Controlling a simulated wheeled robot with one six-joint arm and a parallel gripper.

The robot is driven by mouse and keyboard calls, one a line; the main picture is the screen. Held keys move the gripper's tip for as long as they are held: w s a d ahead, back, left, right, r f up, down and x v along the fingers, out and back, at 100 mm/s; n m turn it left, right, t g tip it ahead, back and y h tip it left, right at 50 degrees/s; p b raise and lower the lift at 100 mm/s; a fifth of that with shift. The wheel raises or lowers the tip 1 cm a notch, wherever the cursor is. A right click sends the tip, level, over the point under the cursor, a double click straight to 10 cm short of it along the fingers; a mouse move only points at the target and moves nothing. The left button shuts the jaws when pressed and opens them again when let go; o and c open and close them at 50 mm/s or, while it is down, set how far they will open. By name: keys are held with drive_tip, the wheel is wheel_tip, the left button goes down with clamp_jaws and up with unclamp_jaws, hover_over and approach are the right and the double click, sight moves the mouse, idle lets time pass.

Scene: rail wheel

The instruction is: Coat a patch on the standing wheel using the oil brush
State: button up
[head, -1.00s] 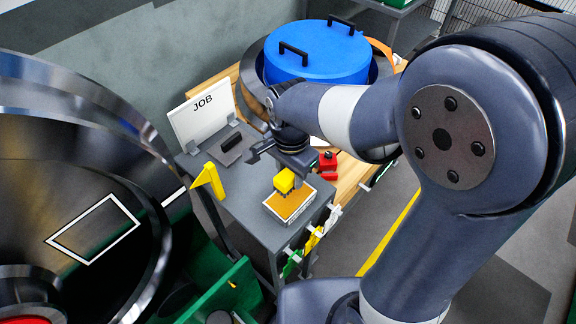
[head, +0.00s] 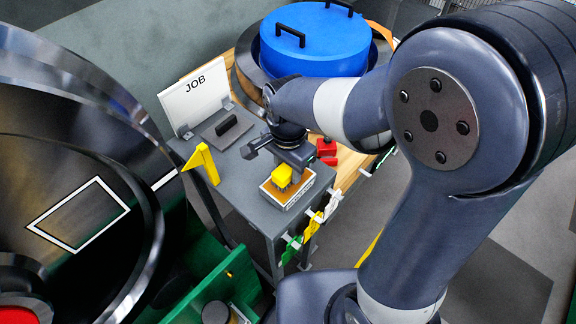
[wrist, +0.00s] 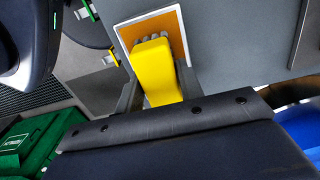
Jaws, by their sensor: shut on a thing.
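The yellow oil brush (head: 282,175) is held in my gripper (head: 288,170), with its dark bristles pointing down. It is over or in a white-rimmed tray (head: 268,194) with an orange-brown surface, on the grey stand; contact cannot be made out. In the wrist view, the yellow brush (wrist: 157,72) sits between the fingers of my gripper (wrist: 158,85), and its grey bristles show against the orange tray surface (wrist: 171,24). The large dark standing wheel (head: 120,165) is at the left in the head view. A white outlined patch (head: 78,213) is marked on its face.
A yellow flag (head: 205,163) stands at the stand's edge between wheel and tray. A JOB board (head: 195,97), a black-handled plate (head: 226,127), a red item (head: 327,150) and a blue lidded drum (head: 313,42) are behind. A green frame (head: 205,275) lies below the wheel.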

drive_tip(key=shift+f+b, duration=0.4)
drive_tip(key=shift+f, duration=0.2)
idle(1.5)
wheel_tip(320, 180, up, 7)
drive_tip(key=p, duration=0.6)
drive_tip(key=shift+r, duration=0.15)
idle(0.7)
